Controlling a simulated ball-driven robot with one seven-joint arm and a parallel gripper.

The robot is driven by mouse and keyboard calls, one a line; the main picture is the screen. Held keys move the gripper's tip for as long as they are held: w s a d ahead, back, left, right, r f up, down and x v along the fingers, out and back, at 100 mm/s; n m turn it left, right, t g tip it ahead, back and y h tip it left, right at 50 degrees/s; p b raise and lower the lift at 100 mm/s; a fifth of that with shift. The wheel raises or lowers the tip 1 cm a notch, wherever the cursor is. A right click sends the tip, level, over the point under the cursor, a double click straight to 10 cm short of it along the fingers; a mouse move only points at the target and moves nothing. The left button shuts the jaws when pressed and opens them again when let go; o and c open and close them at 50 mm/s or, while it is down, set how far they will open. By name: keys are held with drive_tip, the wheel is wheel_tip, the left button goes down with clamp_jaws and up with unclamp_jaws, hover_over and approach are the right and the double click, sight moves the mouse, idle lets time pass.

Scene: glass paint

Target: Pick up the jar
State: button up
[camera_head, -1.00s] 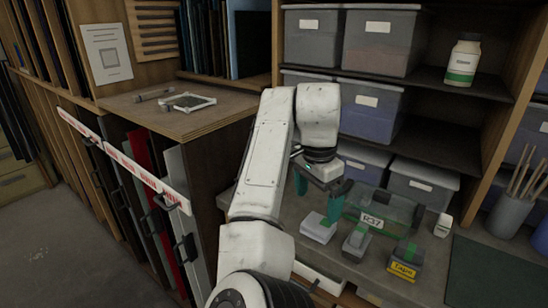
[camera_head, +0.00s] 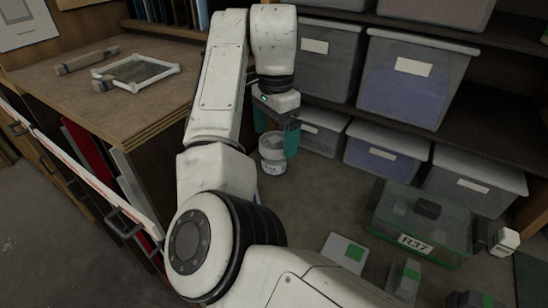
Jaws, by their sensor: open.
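A small jar (camera_head: 273,166) with a pale, greyish upper part and a white lower part stands upright on the grey counter (camera_head: 310,190), below my wrist. My gripper (camera_head: 277,146) points down over it with its teal fingers apart. The jar shows between and below the fingers, and the fingers overlap its upper part in the picture. Whether they touch it cannot be told.
A green clear box (camera_head: 421,233) marked R37 stands on the counter to the right, with a small white bottle (camera_head: 505,242) beside it. Lidded grey bins (camera_head: 386,150) line the back. A wooden cabinet top (camera_head: 100,100) rises at left.

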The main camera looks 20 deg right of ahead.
sight(275, 158)
drive_tip(key=shift+s+a+f, duration=0.1)
drive_tip(key=shift+s+f, duration=0.05)
drive_tip(key=shift+f, duration=1.5)
drive_tip(key=shift+s+f, duration=0.15)
drive_tip(key=shift+f, duration=1.5)
drive_tip(key=shift+c, duration=0.5)
drive_tip(key=c, duration=1.1)
